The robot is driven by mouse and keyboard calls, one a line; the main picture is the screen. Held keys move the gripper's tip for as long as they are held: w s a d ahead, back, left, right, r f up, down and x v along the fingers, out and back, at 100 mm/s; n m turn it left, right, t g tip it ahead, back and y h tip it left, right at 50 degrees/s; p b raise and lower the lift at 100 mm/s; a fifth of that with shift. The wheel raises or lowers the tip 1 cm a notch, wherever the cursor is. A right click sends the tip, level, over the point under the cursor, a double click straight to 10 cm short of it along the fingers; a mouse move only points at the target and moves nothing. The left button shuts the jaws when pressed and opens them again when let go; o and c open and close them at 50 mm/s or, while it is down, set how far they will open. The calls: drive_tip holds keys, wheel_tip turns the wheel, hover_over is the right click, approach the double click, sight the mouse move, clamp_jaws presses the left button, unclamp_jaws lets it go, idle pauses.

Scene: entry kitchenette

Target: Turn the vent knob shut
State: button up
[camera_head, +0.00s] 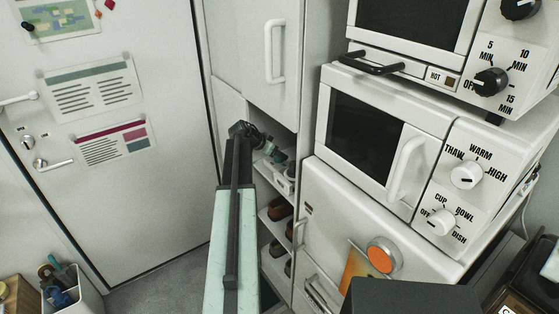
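I cannot pick out any knob marked as a vent knob. My arm reaches up from the bottom of the picture to the open shelf bay below the white wall cabinet. My gripper (272,150) is at the far end of the arm, inside the bay opening; it is small and dark, and I cannot tell whether its fingers are apart or closed. A small whitish object (284,181) sits just below it, too small to identify. The arm and bay wall hide part of the bay.
The white microwave (315,140) carries two white knobs, a heat knob (466,175) and a size knob (440,222). A toaster oven above has a black timer knob (491,82). Shoes (279,209) fill lower shelves. A white door (160,190) stands left; grey floor (165,290) is clear.

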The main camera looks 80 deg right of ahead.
drive_tip(key=shift+b+x, duration=0.3)
drive_tip(key=shift+x, duration=0.7)
drive_tip(key=shift+a, duration=0.1)
clamp_jaws()
drive_tip(key=shift+n, duration=0.3)
drive_tip(key=shift+a+n+t+h, duration=0.1)
drive_tip(key=shift+n+t+h, duration=0.4)
drive_tip(key=shift+n+t, duration=0.4)
drive_tip(key=shift+n+t+h, duration=0.5)
drive_tip(key=shift+n+t, duration=1.2)
drive_tip(key=shift+n, duration=0.8)
drive_tip(key=shift+w, duration=0.1)
